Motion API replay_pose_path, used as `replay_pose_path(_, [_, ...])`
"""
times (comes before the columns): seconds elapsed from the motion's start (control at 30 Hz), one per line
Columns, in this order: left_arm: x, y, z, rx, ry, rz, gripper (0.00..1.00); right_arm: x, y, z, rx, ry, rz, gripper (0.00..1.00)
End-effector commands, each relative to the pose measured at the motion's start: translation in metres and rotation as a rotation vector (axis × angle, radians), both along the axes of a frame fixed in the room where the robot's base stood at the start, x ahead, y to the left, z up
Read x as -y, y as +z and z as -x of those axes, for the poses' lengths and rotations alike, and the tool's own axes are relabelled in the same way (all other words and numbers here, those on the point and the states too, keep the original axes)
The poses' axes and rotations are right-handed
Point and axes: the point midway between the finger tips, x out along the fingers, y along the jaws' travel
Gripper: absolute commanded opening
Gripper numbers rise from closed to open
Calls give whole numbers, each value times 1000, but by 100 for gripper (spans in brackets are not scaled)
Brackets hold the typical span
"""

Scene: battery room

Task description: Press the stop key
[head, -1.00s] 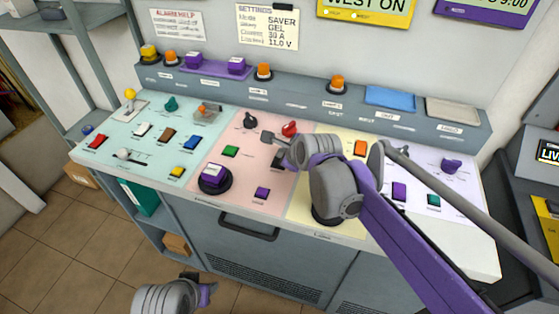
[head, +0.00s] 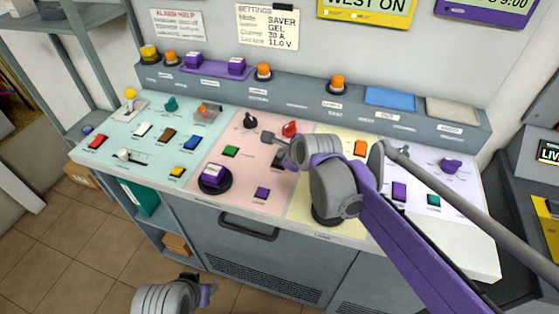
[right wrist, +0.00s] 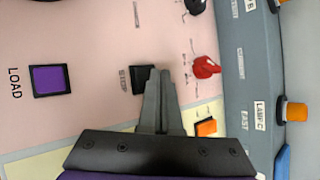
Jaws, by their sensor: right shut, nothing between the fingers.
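The stop key is a small black square key beside a "STOP" label (right wrist: 122,80) on the pink panel. In the right wrist view the stop key (right wrist: 141,77) is partly covered by my right gripper (right wrist: 160,78). In the head view the stop key (head: 279,160) is a dark patch partly hidden behind the right wrist. My right gripper (head: 267,138) is shut and empty, its tips over or beside the key; I cannot tell if they touch it. Part of my left arm's end shows at the bottom of the head view, its fingers not clear.
A red knob (right wrist: 206,67) and an orange key (right wrist: 205,127) sit close to the right gripper. A purple LOAD key (right wrist: 50,79) is farther left.

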Motion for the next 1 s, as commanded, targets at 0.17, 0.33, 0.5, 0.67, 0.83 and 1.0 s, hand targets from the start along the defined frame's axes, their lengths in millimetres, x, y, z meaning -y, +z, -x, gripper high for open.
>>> replay_pose_path(0.17, [0,0,0,0,0,0,50,0,0,0,0,0,0,0])
replay_pose_path(0.33, [0,0,0,0,0,0,50,0,-1,0,0,0,0,0])
replay_pose_path(0.5, [0,-2,0,-1,0,0,50,0,-7,0,0,0,0,0])
replay_pose_path(0.67, [0,-2,0,-1,0,0,50,0,-9,0,0,0,0,0])
replay_pose_path(0.83, [0,-2,0,-1,0,0,50,0,-8,0,0,0,0,0])
replay_pose_path(1.0, [0,-3,0,-1,0,0,50,0,-9,0,0,0,0,0])
